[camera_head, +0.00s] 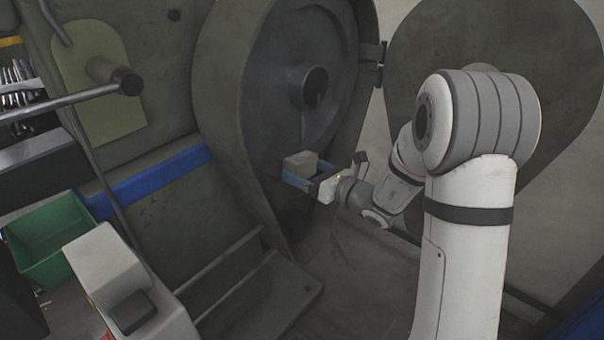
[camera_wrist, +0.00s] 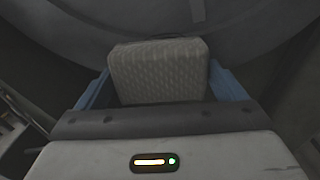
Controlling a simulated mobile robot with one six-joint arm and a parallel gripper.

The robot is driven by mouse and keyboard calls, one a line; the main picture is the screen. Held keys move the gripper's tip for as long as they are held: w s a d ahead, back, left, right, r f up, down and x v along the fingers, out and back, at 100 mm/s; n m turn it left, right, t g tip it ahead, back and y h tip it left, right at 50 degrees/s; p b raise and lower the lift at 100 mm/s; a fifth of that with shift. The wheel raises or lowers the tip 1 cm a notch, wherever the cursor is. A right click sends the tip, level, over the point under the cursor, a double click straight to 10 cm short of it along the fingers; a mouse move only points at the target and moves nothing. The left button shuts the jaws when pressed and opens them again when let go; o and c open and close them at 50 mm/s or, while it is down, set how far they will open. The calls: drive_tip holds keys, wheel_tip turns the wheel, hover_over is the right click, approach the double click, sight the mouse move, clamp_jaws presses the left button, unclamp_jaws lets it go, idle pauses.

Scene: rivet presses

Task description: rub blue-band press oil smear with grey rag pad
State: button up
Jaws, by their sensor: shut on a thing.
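The blue-band press (camera_head: 155,182) fills the left and middle of the head view, with a blue stripe across its dark green-grey body. Its round flywheel (camera_head: 290,110) stands inside an open housing. My gripper (camera_head: 297,176) has blue fingers and is shut on the grey rag pad (camera_head: 301,162), in front of the lower part of the flywheel. In the wrist view the pad (camera_wrist: 158,71) is a quilted grey block between the blue fingers, with the dark wheel face behind it. I cannot tell whether the pad touches the wheel. No oil smear can be made out.
The swung-open guard door (camera_head: 500,50) stands at the right behind my arm. A green bin (camera_head: 50,240) and a grey control box (camera_head: 115,275) with a dark button are at the lower left. A bent metal rail (camera_head: 75,100) crosses the left side.

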sight(317, 163)
drive_tip(key=shift+w+d+p, duration=0.2)
drive_tip(key=shift+w+d, duration=0.6)
drive_tip(key=shift+w, duration=0.25)
drive_tip(key=shift+w+d+p, duration=0.2)
drive_tip(key=shift+w+d, duration=0.55)
drive_tip(key=shift+w, duration=0.25)
drive_tip(key=shift+s+a+b, duration=0.3)
drive_tip(key=shift+s+a, duration=1.15)
drive_tip(key=shift+s, duration=0.2)
drive_tip(key=s+a, duration=0.1)
drive_tip(key=s, duration=0.2)
drive_tip(key=shift+a, duration=0.4)
drive_tip(key=w+d, duration=0.1)
drive_tip(key=w, duration=0.1)
drive_tip(key=w+d, duration=0.2)
drive_tip(key=w, duration=0.1)
drive_tip(key=shift+w+d, duration=0.35)
drive_tip(key=shift+d, duration=0.05)
drive_tip(key=s+a, duration=0.4)
drive_tip(key=s, duration=0.1)
drive_tip(key=shift+s, duration=0.35)
